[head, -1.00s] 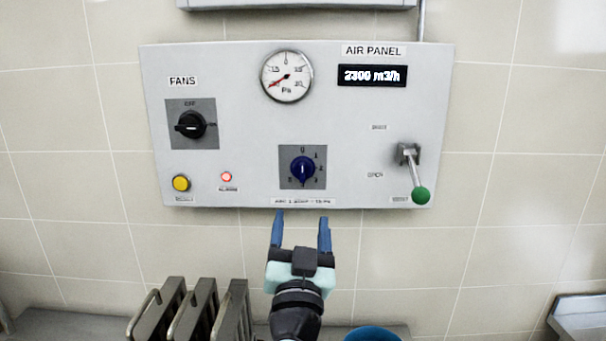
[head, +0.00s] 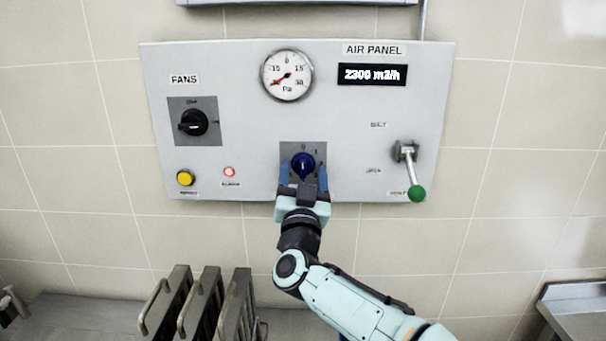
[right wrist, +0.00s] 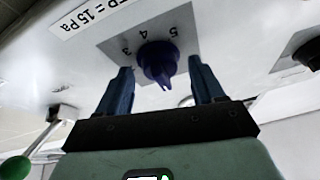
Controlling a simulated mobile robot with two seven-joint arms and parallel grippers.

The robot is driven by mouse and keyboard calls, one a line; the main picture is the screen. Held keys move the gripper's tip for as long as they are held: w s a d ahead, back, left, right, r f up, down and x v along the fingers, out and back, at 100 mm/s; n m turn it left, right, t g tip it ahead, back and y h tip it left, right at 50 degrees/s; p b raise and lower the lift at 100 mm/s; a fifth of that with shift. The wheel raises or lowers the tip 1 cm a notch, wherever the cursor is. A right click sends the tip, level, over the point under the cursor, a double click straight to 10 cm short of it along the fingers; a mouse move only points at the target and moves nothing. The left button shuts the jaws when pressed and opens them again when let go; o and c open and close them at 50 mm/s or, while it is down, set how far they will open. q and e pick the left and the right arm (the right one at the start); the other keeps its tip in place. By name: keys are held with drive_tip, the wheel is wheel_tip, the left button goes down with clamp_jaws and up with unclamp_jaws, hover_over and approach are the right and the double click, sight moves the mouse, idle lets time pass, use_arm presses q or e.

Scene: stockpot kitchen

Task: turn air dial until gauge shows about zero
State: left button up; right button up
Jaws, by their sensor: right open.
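The blue air dial (head: 302,165) sits on a grey square plate at the lower middle of the wall panel. My right gripper (head: 303,180) is at the dial, with one blue finger on each side of it. In the right wrist view the dial (right wrist: 158,62) shows between the open fingers (right wrist: 162,85), with gaps on both sides. The round gauge (head: 287,76) is above the dial; its red needle points down-left, to the left of the 0 at the top. My left gripper is not in view.
The panel (head: 240,110) also has a black fans knob (head: 193,122), a yellow button (head: 185,178), a lit red lamp (head: 229,172), a flow display (head: 372,74) and a green-knobbed lever (head: 417,192). Metal plates with handles (head: 200,305) stand below left.

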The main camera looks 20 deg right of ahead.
drive_tip(key=c, duration=1.1)
drive_tip(key=shift+o, duration=0.2)
